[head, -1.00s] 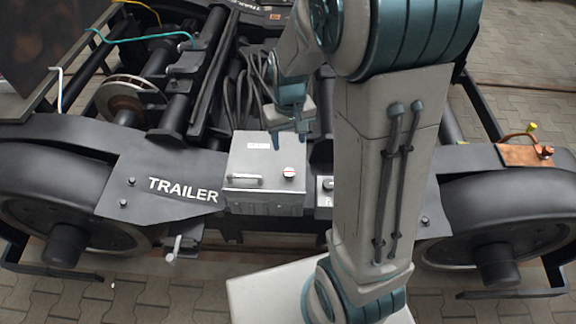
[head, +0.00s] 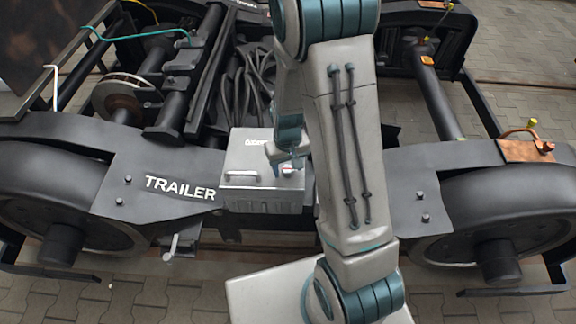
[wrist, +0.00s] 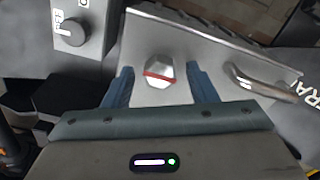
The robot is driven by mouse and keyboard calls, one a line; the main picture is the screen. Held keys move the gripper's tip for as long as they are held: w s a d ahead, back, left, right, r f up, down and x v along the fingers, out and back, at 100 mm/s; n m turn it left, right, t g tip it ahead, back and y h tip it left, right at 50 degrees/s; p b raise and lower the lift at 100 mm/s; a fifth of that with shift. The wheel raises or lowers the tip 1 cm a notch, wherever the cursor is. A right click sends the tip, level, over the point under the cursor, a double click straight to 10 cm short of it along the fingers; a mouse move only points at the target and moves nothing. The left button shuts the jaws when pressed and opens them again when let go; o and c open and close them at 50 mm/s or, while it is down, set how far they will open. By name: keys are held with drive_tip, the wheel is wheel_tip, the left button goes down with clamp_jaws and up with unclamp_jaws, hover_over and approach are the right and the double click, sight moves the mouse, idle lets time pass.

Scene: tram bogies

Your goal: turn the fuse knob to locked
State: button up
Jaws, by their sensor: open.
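The fuse knob (wrist: 158,71) is a pale hexagonal knob with a red line across it, on the lid of a grey metal box (wrist: 215,55). The box (head: 250,157) also shows in the head view, beside the word TRAILER, with the knob (head: 288,170) near its right end. My gripper (head: 284,163) is over that end, pointing down. In the wrist view its two blue fingers (wrist: 160,70) are open, one on each side of the knob, with gaps to both. I cannot tell whether the fingertips reach down to knob height.
A bar handle (wrist: 255,82) stands on the same lid, right of the knob in the wrist view. A second grey box with a dark round knob (wrist: 72,32) is at upper left there. Cables (head: 245,90) and the black bogie frame lie behind the box.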

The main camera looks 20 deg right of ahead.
drive_tip(key=c, duration=1)
drive_tip(key=shift+m, duration=0.5)
drive_tip(key=m, duration=0.3)
drive_tip(key=shift+m, duration=0.4)
drive_tip(key=m+p, duration=0.1)
drive_tip(key=m, duration=0.3)
drive_tip(key=shift+r+m+p, duration=0.1)
drive_tip(key=shift+m+p, duration=0.2)
drive_tip(key=m+p, duration=0.2)
drive_tip(key=m, duration=0.2)
drive_tip(key=shift+m+p, duration=0.8)
drive_tip(key=shift+m, duration=1.7)
